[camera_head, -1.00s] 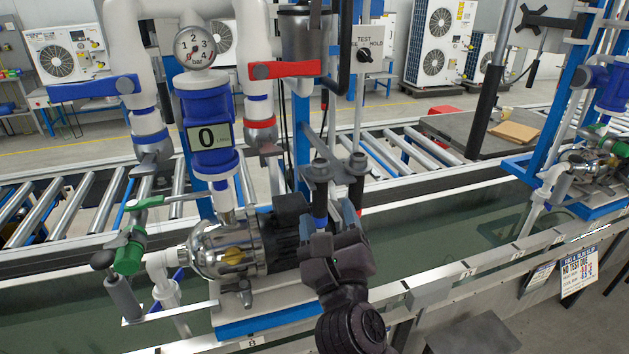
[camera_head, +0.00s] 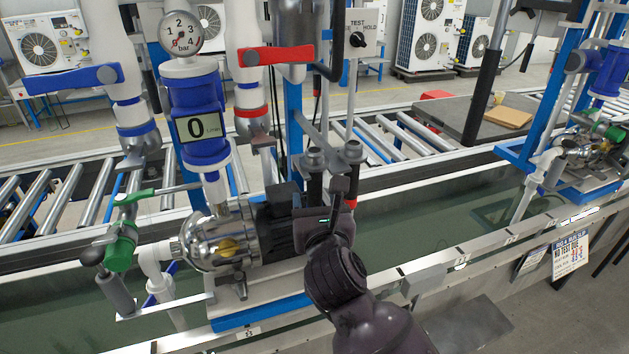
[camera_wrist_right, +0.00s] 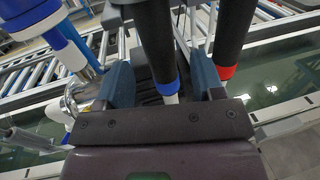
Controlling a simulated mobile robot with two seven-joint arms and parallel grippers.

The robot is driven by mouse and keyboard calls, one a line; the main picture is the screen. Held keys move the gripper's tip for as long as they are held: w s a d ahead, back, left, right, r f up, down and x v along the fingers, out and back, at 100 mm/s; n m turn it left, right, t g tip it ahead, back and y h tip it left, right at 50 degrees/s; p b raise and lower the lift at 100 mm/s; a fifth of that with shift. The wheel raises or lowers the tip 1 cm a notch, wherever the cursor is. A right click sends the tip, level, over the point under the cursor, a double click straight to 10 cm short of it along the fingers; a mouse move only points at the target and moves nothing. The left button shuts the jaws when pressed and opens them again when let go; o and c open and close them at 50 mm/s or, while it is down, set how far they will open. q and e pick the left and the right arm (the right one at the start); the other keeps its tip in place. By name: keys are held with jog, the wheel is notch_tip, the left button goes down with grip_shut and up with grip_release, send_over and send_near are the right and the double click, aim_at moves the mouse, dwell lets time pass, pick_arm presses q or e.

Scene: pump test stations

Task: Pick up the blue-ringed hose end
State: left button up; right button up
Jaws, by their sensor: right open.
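The blue-ringed hose end is a black hose with a blue ring (camera_wrist_right: 167,88) and a pale tip below it. In the right wrist view it hangs between the two blue fingers of my right gripper (camera_wrist_right: 163,72), which is open with gaps at its sides. In the head view its upper black part (camera_head: 314,186) hangs from a holder, and my right gripper (camera_head: 328,212) hides the ring. The red-ringed hose end (camera_wrist_right: 227,72) hangs just right of the right finger; its red ring also shows in the head view (camera_head: 351,203). My left gripper is not in view.
A pump (camera_head: 222,240) with a dark motor stands close left of my right gripper. A flow meter reading 0 (camera_head: 199,127) and a pressure gauge (camera_head: 181,33) rise above it. A water trough (camera_head: 420,235) lies behind and to the right, with open space above it.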

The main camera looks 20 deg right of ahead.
aim_at(313, 188)
jog(key=w, duration=0.2)
jog(key=w+d, duration=0.1)
jog(key=w, duration=0.2)
jog(key=shift+f, duration=0.15)
jog(key=c, duration=1.1)
